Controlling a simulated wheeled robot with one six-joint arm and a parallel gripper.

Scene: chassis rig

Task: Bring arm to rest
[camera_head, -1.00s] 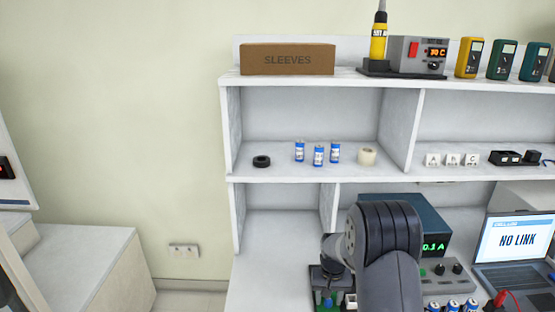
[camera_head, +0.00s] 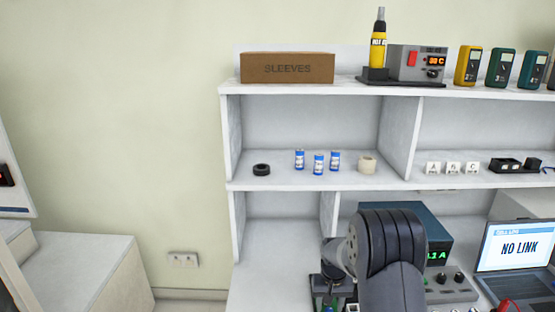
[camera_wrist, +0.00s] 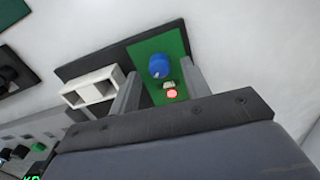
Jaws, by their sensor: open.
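My arm (camera_head: 390,245) is bent in front of the bench, low in the head view. My gripper (camera_wrist: 158,88) is open in the wrist view, with its two grey fingers apart and nothing held between them. Beyond the fingers is a green board (camera_wrist: 177,46) with a blue round part (camera_wrist: 159,66) and a small red light, on a dark base. I cannot tell whether the fingers touch the board. In the head view the gripper is mostly hidden by the arm.
A white block with openings (camera_wrist: 92,88) is beside the left finger. A power supply (camera_head: 437,236) is behind the arm, and a laptop (camera_head: 518,246) stands right.

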